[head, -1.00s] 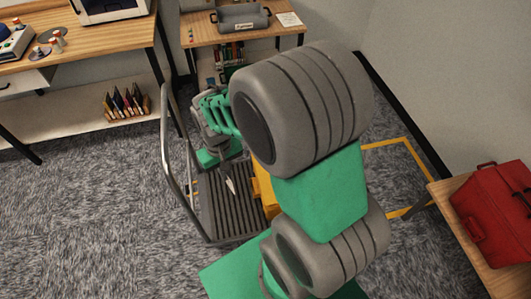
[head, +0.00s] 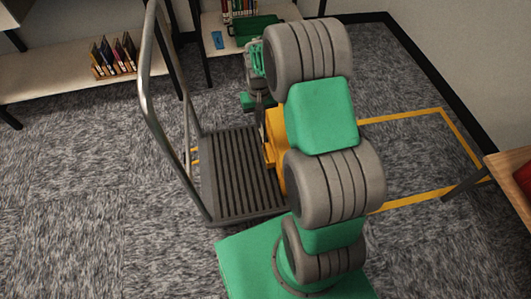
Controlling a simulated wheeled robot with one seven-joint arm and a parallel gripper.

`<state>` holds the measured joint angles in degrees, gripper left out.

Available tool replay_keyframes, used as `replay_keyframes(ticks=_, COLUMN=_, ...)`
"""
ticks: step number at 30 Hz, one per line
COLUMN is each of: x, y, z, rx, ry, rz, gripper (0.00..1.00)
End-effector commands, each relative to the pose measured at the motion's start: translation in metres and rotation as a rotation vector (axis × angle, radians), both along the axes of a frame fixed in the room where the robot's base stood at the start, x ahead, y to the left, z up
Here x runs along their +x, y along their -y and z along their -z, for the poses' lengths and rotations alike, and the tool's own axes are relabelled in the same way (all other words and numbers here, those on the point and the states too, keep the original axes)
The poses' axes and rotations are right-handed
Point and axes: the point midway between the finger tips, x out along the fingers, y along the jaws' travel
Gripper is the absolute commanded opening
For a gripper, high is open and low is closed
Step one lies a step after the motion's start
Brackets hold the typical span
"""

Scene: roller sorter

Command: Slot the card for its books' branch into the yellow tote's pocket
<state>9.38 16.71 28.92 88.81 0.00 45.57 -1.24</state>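The yellow tote (head: 276,138) stands at the right edge of the grey ribbed platform of the cart, mostly hidden behind my arm. My gripper (head: 262,104) is small and partly covered by my arm, close to the tote's far upper end. I cannot tell whether it touches the tote or whether its fingers are open or shut. No card shows at the gripper, and the tote's pocket and any books in the tote are hidden.
The cart's platform (head: 238,175) is bare, with a tall metal handle (head: 150,95) on its left. Books stand on the low left shelf (head: 50,75). A green bin (head: 252,30) and a blue item (head: 218,40) are on the back shelf. Yellow floor tape (head: 405,116) lies right.

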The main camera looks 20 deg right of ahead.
Motion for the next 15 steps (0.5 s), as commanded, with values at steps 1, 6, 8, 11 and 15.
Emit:
replay_keyframes(ticks=1, x=0.008, y=0.007, z=0.055, rx=0.0, ry=-0.002, rz=0.011, gripper=0.0)
replay_keyframes(ticks=6, x=0.03, y=0.028, z=0.135, rx=0.0, ry=0.0, rz=0.041, gripper=0.0)
replay_keyframes(ticks=8, x=0.035, y=0.034, z=0.152, rx=0.0, ry=0.001, rz=0.048, gripper=0.0)
replay_keyframes(ticks=11, x=0.04, y=0.04, z=0.166, rx=0.0, ry=0.002, rz=0.056, gripper=0.0)
replay_keyframes(ticks=15, x=0.042, y=0.041, z=0.168, rx=0.0, ry=0.002, rz=0.059, gripper=0.0)
